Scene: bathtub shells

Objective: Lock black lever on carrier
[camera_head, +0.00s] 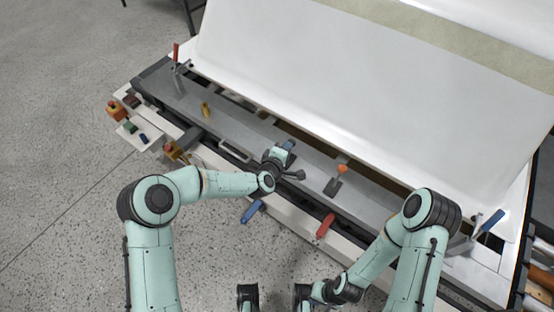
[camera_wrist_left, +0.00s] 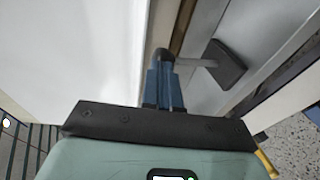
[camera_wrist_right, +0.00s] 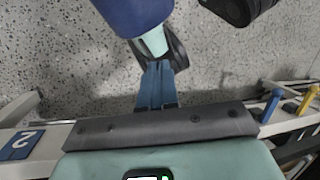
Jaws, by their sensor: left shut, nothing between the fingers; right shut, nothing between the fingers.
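The black lever (camera_wrist_left: 162,56) shows in the left wrist view as a dark rounded end right at my left fingertips. A grey bar runs from it to a black block (camera_wrist_left: 225,64) on the metal rail. The block also shows in the head view (camera_head: 299,175), right of my left gripper, which hides the rest of the lever. My left gripper (camera_head: 289,146) is shut with nothing between its fingers, close against the lever; contact is not clear. My right gripper (camera_wrist_right: 158,76) is shut and empty over the floor, away from the carrier (camera_head: 228,130).
An orange-tipped lever (camera_head: 342,168) stands right of my left gripper, and a yellow one (camera_head: 205,109) stands left. Blue (camera_head: 252,211) and red (camera_head: 326,225) handles stick out along the near edge. A large white shell (camera_head: 390,90) slopes up behind the rail. Open floor lies in front.

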